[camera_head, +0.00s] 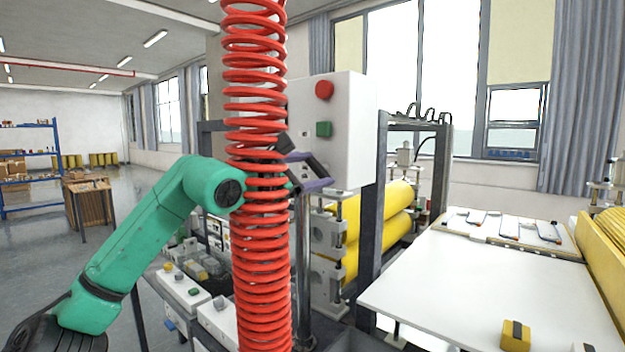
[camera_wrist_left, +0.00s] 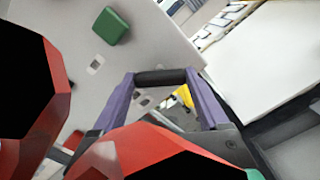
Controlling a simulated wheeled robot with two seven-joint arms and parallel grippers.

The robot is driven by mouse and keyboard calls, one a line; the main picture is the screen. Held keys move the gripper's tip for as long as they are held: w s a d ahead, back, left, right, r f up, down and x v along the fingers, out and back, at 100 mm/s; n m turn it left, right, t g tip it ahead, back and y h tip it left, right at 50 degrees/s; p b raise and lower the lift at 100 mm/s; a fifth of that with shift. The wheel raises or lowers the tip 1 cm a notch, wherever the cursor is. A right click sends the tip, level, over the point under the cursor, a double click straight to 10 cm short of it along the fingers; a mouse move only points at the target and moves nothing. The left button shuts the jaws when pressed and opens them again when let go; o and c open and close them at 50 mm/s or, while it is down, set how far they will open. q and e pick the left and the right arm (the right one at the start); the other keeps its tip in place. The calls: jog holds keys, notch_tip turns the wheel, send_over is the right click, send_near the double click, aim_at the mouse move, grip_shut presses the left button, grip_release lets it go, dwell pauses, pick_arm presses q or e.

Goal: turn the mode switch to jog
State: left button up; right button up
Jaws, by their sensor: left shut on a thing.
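The white control box (camera_head: 352,130) stands behind the red coil, with a red button (camera_head: 324,89) and a green button (camera_head: 324,129) on its face. The green button also shows in the left wrist view (camera_wrist_left: 111,26). My left gripper (camera_head: 319,169) is at the lower part of the box, below the green button. In the left wrist view, its purple fingers are shut on a black bar-shaped knob, the mode switch (camera_wrist_left: 160,77), which spans between the fingertips. The switch's markings cannot be read, so its position cannot be told. My right gripper is not in view.
A red coiled hose (camera_head: 262,220) hangs in front of my left forearm and hides part of the gripper.

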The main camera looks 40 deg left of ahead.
pick_arm(q)
jog(key=shift+m, duration=0.6)
jog(key=o, duration=1.2)
jog(key=shift+o, duration=0.2)
jog(key=shift+s+f+b, duration=0.1)
jog(key=shift+s+b, duration=0.15)
jog(key=shift+b, duration=0.35)
jog(key=s+b, duration=0.8)
jog(key=s, duration=0.6)
jog(key=shift+d, duration=0.15)
